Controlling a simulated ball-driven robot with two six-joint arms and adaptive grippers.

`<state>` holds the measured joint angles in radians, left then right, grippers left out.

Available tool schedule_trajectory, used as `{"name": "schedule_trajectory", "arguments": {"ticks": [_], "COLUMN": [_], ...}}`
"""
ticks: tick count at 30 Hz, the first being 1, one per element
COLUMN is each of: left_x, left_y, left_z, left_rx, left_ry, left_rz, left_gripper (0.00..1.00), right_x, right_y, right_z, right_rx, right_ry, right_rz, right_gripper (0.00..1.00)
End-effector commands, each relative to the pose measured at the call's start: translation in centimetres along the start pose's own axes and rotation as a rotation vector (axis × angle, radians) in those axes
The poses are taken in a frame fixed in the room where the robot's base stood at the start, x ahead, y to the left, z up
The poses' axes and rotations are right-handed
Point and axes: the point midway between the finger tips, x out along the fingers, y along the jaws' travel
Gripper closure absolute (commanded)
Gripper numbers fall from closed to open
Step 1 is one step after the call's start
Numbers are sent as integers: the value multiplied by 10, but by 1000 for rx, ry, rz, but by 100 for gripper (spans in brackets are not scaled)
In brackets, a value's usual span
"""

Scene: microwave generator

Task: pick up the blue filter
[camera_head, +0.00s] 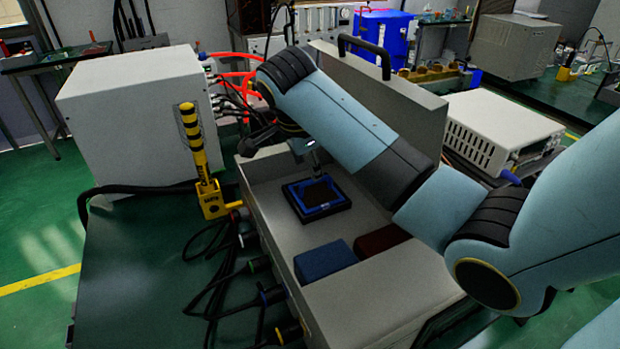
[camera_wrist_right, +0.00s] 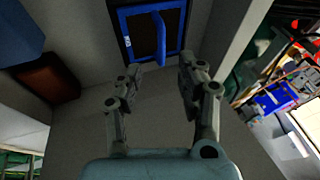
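The blue filter (camera_head: 317,196) is a dark square panel with a blue frame. It lies flat in the open grey box. In the right wrist view the filter (camera_wrist_right: 143,32) is at the top centre, with a raised blue bar across its middle. My right gripper (camera_wrist_right: 157,78) is open, with nothing between its fingers. Its fingers point toward the filter and appear apart from it. In the head view my right gripper (camera_head: 310,150) is just above and behind the filter, partly hidden by my arm. My left gripper is not in view.
A blue block (camera_head: 325,260) and a dark red block (camera_head: 381,240) sit in the box near its front. The box's raised lid (camera_head: 385,95) stands behind my right arm. A yellow-black post (camera_head: 196,150) and black cables (camera_head: 222,270) are left of the box.

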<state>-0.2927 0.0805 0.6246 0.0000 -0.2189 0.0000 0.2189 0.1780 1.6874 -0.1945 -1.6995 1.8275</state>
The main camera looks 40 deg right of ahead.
Motion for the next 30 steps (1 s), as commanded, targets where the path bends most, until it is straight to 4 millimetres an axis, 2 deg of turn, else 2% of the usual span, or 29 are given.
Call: {"name": "schedule_trajectory", "arguments": {"ticks": [3, 7, 11, 15, 18, 25, 30], "left_x": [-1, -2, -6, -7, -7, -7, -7], "left_y": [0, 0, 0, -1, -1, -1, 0], "left_z": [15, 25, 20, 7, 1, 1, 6], "left_rx": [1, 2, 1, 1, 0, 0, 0], "left_ry": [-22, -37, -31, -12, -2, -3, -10], "left_rz": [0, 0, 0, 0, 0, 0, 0], "left_gripper": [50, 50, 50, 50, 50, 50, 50], "right_x": [17, 26, 43, 65, 74, 76, 76], "right_y": [0, -1, -2, -3, -3, -3, -3], "right_z": [-1, -1, -3, -4, -3, -3, -3], "right_rx": [-1, -1, -1, -1, -1, -1, -1], "right_ry": [2, 1, 1, 1, 1, 0, 0], "right_rz": [1, 0, 2, 2, 1, -2, -1], "right_gripper": [61, 61, 61, 61, 61, 61, 82]}}
